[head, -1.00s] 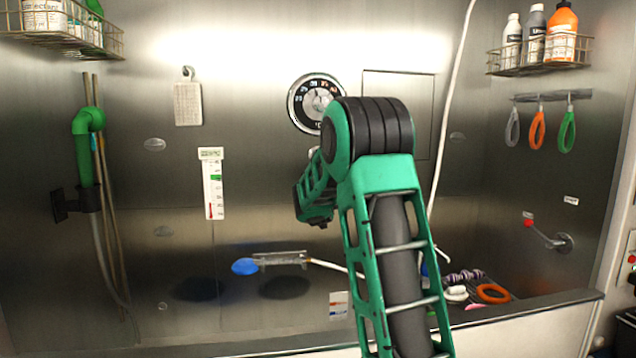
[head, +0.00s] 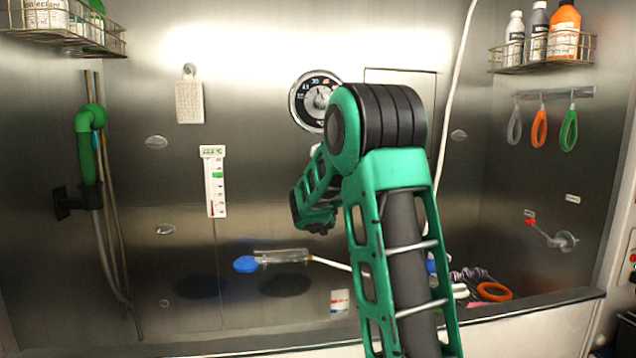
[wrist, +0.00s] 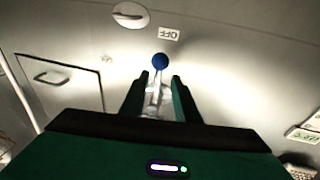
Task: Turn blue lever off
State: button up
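The blue lever shows in the wrist view as a round blue knob (wrist: 160,60) on a silver shaft, mounted on the metal wall. A small OFF label (wrist: 169,34), upside down in this view, is just beyond the knob. My gripper (wrist: 160,77) is open, with its two green fingers on either side of the lever's shaft. The knob shows just past the fingertips, and I cannot tell whether a finger touches the shaft. In the head view my arm hides the lever, and the fingers cannot be made out.
A round dial (head: 316,101) and a thermometer strip (head: 215,181) are on the back wall. A blue-ended spray handle (head: 285,257) hangs below left of my gripper. A red-tipped lever (head: 551,236) is on the right wall. Wire baskets hang at both upper corners.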

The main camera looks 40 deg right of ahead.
jog(key=v, duration=0.6)
jog(key=shift+s+a, duration=0.15)
jog(key=shift+a, duration=0.05)
jog(key=shift+f, duration=0.1)
jog(key=s+a+f+m+g+y, duration=0.1)
jog(key=s+f+g+y, duration=0.1)
jog(key=s+f+g, duration=0.5)
jog(key=s+f+g+y, duration=0.25)
jog(key=s+f, duration=0.25)
jog(key=s, duration=0.7)
jog(key=s+a+f+n+g+y, duration=0.1)
jog(key=s+a+f+y, duration=0.3)
jog(key=s+a, duration=0.6)
jog(key=s+a+f+n+g+y, duration=0.2)
jog(key=s+a+f+g+y, duration=0.2)
jog(key=s+a, duration=0.6)
jog(key=s+f, duration=0.2)
jog(key=s, duration=0.1)
jog(key=shift+y, duration=0.35)
